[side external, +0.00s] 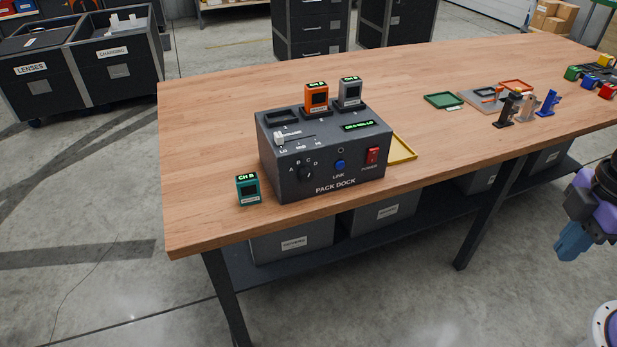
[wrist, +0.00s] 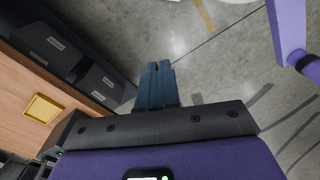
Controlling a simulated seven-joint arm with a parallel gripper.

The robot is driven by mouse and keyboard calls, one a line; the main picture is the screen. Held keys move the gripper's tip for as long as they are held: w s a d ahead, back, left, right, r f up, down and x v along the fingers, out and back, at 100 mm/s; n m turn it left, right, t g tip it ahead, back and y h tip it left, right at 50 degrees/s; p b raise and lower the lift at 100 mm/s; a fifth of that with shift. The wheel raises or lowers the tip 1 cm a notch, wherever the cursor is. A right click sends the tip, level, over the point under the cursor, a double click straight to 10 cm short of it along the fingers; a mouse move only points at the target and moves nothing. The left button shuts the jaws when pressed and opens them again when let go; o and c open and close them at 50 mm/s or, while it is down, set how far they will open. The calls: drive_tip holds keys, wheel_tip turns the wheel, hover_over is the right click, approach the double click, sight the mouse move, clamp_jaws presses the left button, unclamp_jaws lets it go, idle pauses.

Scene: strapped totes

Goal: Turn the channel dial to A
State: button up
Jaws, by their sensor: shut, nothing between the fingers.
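The grey pack dock (side external: 318,165) stands near the front left of the wooden table. Its black channel dial (side external: 306,173) is on the front face at the left, with the letters A, B, C and D around it. The exact pointer direction is too small to tell. Small displays on the packs and the dock show green text that seems to read CH B. My gripper (side external: 562,255) is at the far right, off the table's front edge and far from the dial. Its blue fingers (wrist: 155,68) are shut and empty over the floor in the wrist view.
The dock holds an orange pack (side external: 316,97) and a grey pack (side external: 350,92). A teal pack (side external: 248,189) stands left of the dock. A blue LINK button (side external: 340,165) and red POWER switch (side external: 372,156) sit right of the dial.

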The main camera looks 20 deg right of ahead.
drive_tip(key=o, duration=0.5)
drive_tip(key=shift+a+f, duration=0.1)
drive_tip(key=shift+a, duration=0.05)
drive_tip(key=o, duration=0.4)
drive_tip(key=shift+w+a+f, duration=0.2)
drive_tip(key=shift+a, duration=0.35)
drive_tip(key=shift+o, duration=0.2)
drive_tip(key=w+a+f+m+y, duration=0.3)
drive_tip(key=a+m, duration=0.1)
drive_tip(key=a, duration=0.4)
drive_tip(key=m+t, duration=1.5)
drive_tip(key=m, duration=0.2)
approach(308, 177)
drive_tip(key=x, duration=0.8)
drive_tip(key=shift+w+f, duration=0.1)
drive_tip(key=shift+w, duration=0.15)
drive_tip(key=c, duration=1)
